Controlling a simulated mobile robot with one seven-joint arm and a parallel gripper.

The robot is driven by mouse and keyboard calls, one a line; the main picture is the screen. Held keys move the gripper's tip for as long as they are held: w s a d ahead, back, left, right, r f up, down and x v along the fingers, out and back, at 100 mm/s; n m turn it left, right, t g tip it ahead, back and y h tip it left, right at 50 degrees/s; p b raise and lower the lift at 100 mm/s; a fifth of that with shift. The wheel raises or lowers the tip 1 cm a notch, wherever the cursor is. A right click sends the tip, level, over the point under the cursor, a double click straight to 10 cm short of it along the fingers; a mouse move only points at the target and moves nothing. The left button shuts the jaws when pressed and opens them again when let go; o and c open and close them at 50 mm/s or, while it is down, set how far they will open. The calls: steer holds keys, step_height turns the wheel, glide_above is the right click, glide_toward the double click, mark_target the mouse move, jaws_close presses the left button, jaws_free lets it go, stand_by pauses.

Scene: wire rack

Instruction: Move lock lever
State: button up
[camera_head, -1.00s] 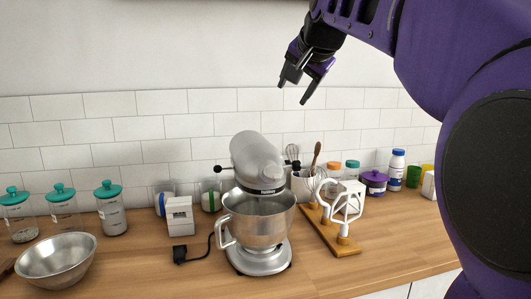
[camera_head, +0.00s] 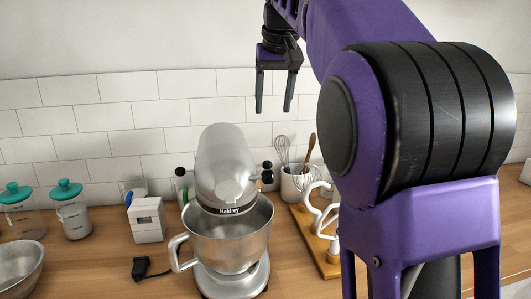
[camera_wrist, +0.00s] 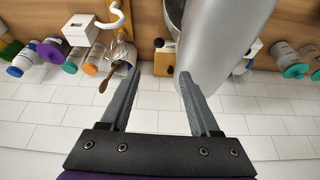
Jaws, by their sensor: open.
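The silver stand mixer (camera_head: 222,160) stands on the wooden counter with its head tilted up and its bowl (camera_head: 230,245) below. Small black knobs stick out at both sides of the mixer, one pair at the right (camera_head: 267,173) and one at the left (camera_head: 180,172). I cannot tell which is the lock lever. My gripper (camera_head: 273,108) is open and empty, fingers pointing down, above and to the right of the mixer head.
A utensil crock (camera_head: 295,188) with whisks and a wooden spoon, and a white rack on a wooden board (camera_head: 318,255), stand right of the mixer. A white box (camera_head: 146,220), black plug (camera_head: 140,268), teal-lidded jars (camera_head: 70,210) and metal bowl are left. A tiled wall is behind.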

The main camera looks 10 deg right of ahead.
mark_target(268, 162)
steer(key=b+x, duration=0.4)
steer(key=x, duration=1.3)
steer(key=shift+d+f, duration=0.1)
steer(key=shift+f, duration=0.3)
jaws_close()
stand_by(0.7)
